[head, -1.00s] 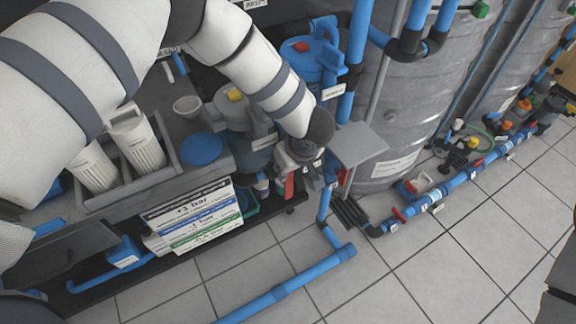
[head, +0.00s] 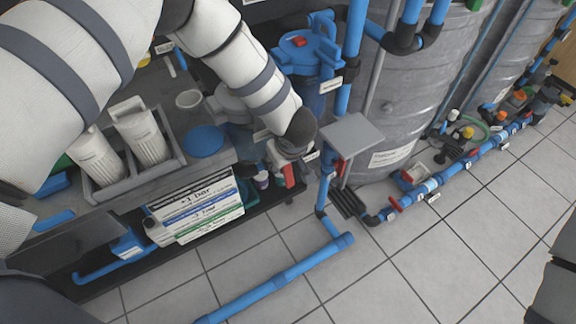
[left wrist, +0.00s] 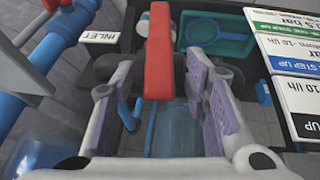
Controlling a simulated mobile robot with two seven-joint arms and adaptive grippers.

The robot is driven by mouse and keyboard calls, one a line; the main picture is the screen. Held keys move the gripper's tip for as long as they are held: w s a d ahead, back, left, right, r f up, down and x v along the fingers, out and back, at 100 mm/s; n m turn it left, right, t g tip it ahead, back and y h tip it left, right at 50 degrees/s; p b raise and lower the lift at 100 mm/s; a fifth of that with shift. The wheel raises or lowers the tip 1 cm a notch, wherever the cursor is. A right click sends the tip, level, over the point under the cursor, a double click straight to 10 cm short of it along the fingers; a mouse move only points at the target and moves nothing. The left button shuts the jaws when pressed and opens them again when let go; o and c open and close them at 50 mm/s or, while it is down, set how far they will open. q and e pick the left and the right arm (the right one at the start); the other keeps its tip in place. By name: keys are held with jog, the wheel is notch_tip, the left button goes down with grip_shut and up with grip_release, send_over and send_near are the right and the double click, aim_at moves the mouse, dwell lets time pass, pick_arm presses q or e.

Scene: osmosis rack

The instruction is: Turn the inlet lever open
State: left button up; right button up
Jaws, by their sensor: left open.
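The inlet lever is a red bar (left wrist: 158,60) in the left wrist view, standing upright in the picture near a white label reading INLET (left wrist: 98,37). It also shows as a small red piece (head: 288,176) below my left gripper in the head view. My left gripper (left wrist: 162,85) is open, with one purple-padded finger on each side of the lever. Gaps show between the lever and both pads. In the head view the left gripper (head: 287,158) is partly hidden by its own wrist. My right gripper is not in view.
Blue pipe (head: 338,100) and a grey plate (head: 350,136) stand close to the right of the left gripper. A panel of signs (head: 196,208) is to its left. A teal tray (left wrist: 218,34) lies beyond the lever. The tiled floor (head: 430,265) is largely open.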

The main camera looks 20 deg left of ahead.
aim_at(285, 168)
pick_arm(q)
jog(key=shift+s+d+r, duration=0.4)
jog(key=shift+s+r, duration=0.2)
jog(key=shift+s+d+r, duration=0.4)
jog(key=shift+s+r, duration=0.15)
jog(key=shift+r, duration=0.05)
jog(key=s+d, duration=0.5)
jog(key=s, duration=0.3)
jog(key=shift+s+d, duration=0.25)
jog(key=shift+d, duration=0.15)
jog(key=shift+c, duration=0.6)
